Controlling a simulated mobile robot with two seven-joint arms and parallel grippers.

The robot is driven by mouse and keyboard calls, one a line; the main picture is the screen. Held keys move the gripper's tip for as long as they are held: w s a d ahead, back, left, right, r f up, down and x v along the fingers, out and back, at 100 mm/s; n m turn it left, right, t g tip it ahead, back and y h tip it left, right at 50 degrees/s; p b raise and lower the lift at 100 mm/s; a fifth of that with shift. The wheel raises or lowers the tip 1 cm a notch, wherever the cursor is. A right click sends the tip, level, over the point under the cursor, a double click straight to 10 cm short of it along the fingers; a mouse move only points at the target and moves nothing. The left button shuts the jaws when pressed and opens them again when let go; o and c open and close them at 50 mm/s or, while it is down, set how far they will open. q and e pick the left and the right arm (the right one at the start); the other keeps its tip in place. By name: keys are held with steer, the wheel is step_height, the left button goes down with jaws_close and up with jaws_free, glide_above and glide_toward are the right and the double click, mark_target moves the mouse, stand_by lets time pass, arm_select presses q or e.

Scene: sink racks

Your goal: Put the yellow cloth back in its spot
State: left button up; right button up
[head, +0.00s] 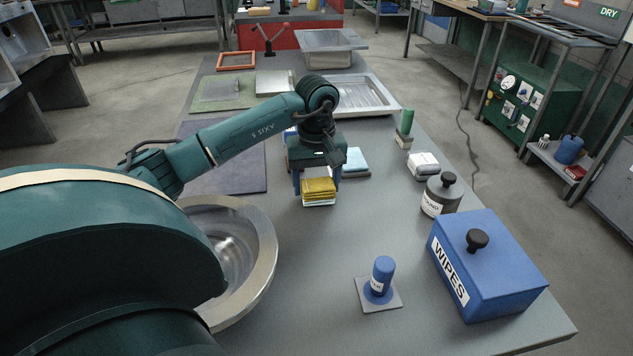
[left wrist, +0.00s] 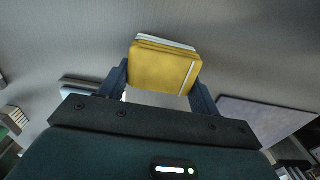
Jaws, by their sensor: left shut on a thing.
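The yellow cloth (head: 319,190) is a small folded stack with pale layers, in the middle of the grey bench in the head view. My left gripper (head: 317,180) is shut on it, with one finger on each side. In the left wrist view the cloth (left wrist: 163,68) sits between the two dark blue fingers of the gripper (left wrist: 162,88). Whether it touches the bench is hard to tell. A light blue folded cloth (head: 355,161) lies just behind and to the right of the gripper. My right gripper is not in view.
A round metal basin (head: 262,243) is at the left. A blue WIPES box (head: 492,270), a blue bottle (head: 382,275) on a small plate, a grey lidded jar (head: 441,196), a white folded stack (head: 423,165) and a green-topped item (head: 406,122) stand right. The bench centre is clear.

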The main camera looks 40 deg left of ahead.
mark_target(317, 179)
arm_select(q)
steer(key=shift+f, duration=0.1)
steer(key=shift+f, duration=0.15)
steer(key=o, duration=0.9)
step_height(317, 179, up, 12)
steer(key=shift+r+p, duration=0.2)
steer(key=shift+p, duration=0.4)
